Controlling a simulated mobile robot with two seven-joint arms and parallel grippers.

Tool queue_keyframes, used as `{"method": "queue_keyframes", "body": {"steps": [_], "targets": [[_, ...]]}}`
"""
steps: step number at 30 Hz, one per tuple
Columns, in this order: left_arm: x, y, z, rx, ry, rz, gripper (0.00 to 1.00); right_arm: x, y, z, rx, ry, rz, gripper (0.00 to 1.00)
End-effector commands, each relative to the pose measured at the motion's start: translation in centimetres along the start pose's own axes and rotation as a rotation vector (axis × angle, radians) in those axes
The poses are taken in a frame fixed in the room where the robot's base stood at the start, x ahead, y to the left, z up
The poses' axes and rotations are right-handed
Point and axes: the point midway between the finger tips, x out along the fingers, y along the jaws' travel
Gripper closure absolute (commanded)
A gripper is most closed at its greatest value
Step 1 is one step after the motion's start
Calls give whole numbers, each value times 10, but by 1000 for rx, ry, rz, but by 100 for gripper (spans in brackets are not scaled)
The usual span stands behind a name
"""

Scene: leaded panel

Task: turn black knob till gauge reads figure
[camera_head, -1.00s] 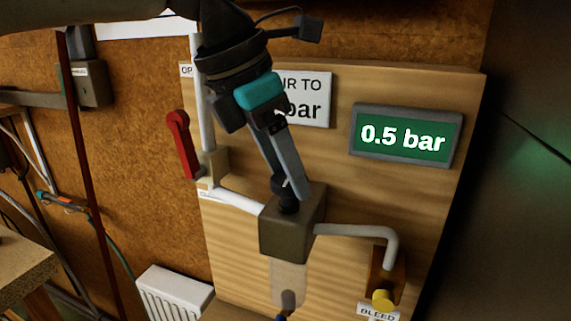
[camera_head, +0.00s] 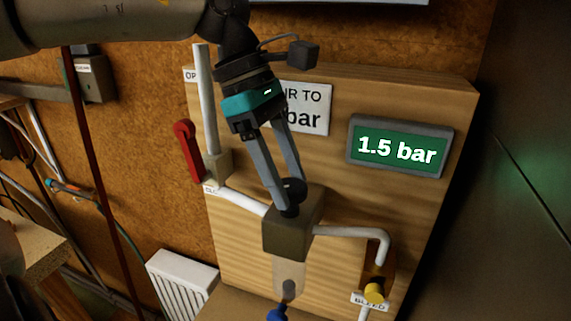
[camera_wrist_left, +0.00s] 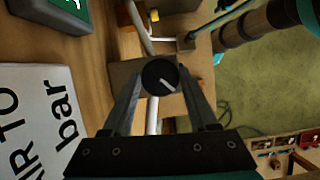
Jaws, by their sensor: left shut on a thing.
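The black knob (camera_head: 293,187) sits on top of a grey-brown regulator block (camera_head: 292,236) on the wooden panel. My left gripper (camera_head: 287,194) comes down from above and is shut on the knob, one finger on each side. In the left wrist view the knob (camera_wrist_left: 160,77) shows a white line pointing down and right between the fingers. The green gauge display (camera_head: 396,147) reads 1.5 bar. The white sign (camera_head: 310,108) shows "IR TO" and "bar". Its figure is hidden behind my gripper in the head view and cut off in the wrist view. My right gripper is not in view.
A red lever (camera_head: 188,151) is left of the knob, beside a white pipe. A yellow bleed knob (camera_head: 374,292) is at the lower right. A clear bowl (camera_head: 288,272) hangs under the block with a blue part below. A white radiator (camera_head: 182,284) stands lower left.

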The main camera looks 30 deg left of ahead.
Motion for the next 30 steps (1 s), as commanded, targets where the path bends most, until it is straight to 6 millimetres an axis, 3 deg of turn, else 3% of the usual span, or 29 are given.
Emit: {"method": "queue_keyframes", "body": {"steps": [12,29,30], "targets": [[0,1,0,191,2,-78,96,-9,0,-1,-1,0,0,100],[0,2,0,221,3,-89,97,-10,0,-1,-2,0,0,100],[0,2,0,221,3,-89,40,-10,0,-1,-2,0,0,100]]}}
